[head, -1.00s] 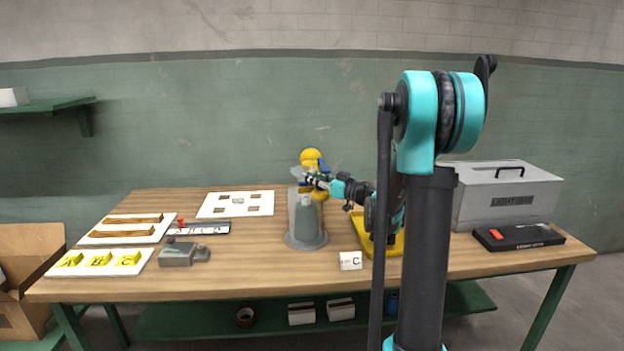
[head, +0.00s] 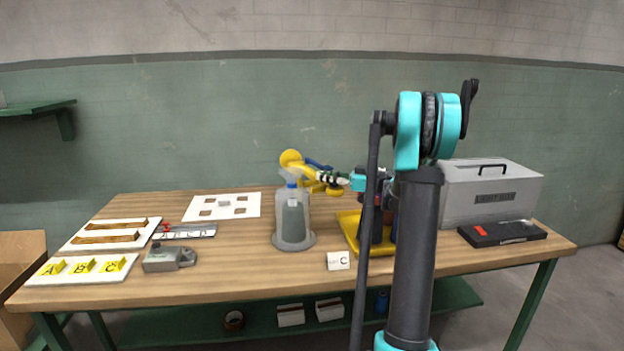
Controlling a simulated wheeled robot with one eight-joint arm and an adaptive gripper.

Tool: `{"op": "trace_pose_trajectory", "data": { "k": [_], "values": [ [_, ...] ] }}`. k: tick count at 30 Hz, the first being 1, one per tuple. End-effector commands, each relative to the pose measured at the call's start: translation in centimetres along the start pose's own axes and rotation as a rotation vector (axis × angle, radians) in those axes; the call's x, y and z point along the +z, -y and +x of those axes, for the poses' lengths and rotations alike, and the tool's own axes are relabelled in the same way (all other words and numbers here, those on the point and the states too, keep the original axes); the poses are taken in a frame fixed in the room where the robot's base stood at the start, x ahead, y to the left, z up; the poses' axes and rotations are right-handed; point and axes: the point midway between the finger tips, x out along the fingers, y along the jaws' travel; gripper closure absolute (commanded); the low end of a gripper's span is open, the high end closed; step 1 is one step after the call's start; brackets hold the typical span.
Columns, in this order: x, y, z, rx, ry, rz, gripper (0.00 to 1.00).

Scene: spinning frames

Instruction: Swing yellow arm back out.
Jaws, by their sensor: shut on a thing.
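The yellow arm (head: 300,169) is at the back middle of the table, with a round yellow disc at its left end. It reaches right from the disc, behind and above the grey fixture. My gripper (head: 320,178) comes in from the right and is shut on the yellow arm; the fingertips are small and the exact contact is hard to see. The grey fixture (head: 293,241) has a round base, a grey body inside a clear cover and a blue spot on top. The yellow arm's end near my gripper is partly hidden.
A yellow tray (head: 348,222) is right of the fixture, partly behind my arm. A grey toolbox (head: 490,198) and black case (head: 500,233) are at right. A white board (head: 222,212) lies at left.

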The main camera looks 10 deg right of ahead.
Motion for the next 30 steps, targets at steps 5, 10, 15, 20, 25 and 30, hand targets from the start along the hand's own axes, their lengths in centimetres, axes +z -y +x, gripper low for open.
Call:
{"op": "trace_pose_trajectory", "data": {
  "k": [5,10,15,20,25,30],
  "values": [
    [-0.09,-0.79,-0.80,-0.038,-0.002,0.000,1.00],
    [-0.09,-0.74,-0.82,-0.041,-0.002,0.000,1.00],
    [-0.08,-0.71,-0.82,-0.041,-0.002,0.000,0.76],
    [-0.05,-0.68,-0.82,-0.041,-0.002,0.000,0.57],
    [-0.03,-0.65,-0.83,-0.041,-0.001,0.000,0.57],
    [-0.02,-0.67,-1.10,-0.041,-0.001,0.000,0.57]
  ]
}}
